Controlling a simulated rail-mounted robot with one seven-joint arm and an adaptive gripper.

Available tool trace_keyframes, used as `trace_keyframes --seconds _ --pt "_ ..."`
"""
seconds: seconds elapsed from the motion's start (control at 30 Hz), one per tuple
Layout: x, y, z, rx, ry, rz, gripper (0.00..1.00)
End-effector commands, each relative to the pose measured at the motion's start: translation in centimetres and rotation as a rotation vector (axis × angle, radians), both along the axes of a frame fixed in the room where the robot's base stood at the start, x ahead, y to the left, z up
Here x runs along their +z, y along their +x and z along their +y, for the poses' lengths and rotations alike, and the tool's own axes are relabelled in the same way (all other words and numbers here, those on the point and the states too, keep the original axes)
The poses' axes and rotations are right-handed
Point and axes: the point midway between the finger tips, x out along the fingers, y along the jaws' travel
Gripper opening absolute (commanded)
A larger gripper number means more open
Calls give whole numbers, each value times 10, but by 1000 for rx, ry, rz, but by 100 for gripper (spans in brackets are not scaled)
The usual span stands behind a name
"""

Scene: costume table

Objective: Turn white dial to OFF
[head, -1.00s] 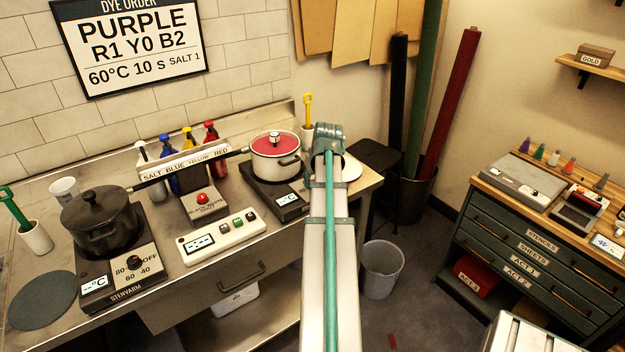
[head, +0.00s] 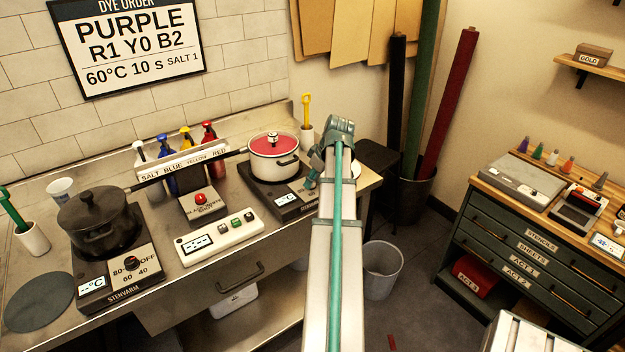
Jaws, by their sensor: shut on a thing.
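The white pot with a red lid (head: 274,157) sits on the right-hand hot plate (head: 287,203), whose small display is lit. My gripper (head: 311,181) is small in the head view, at the right front of that plate, just right of the display. It is shut at the place of the plate's dial. The white dial itself is hidden by the gripper and my arm, so its setting and marks cannot be read.
A black pot (head: 98,218) stands on the left hot plate (head: 122,290), with its black dial and markings in view. A white button panel (head: 219,240), a red-button unit (head: 201,204) and dye bottles (head: 208,140) stand between. A bin (head: 383,268) is on the floor.

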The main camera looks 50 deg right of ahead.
Motion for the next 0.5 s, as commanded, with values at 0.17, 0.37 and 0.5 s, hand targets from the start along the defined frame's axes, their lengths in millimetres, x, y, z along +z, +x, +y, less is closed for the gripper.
trace_keyframes --seconds 0.17,0.37,0.5 --pt "0 0 0 1 0 1 0" --pt "0 0 0 0 0 1 40" --pt "0 0 0 0 0 1 57"
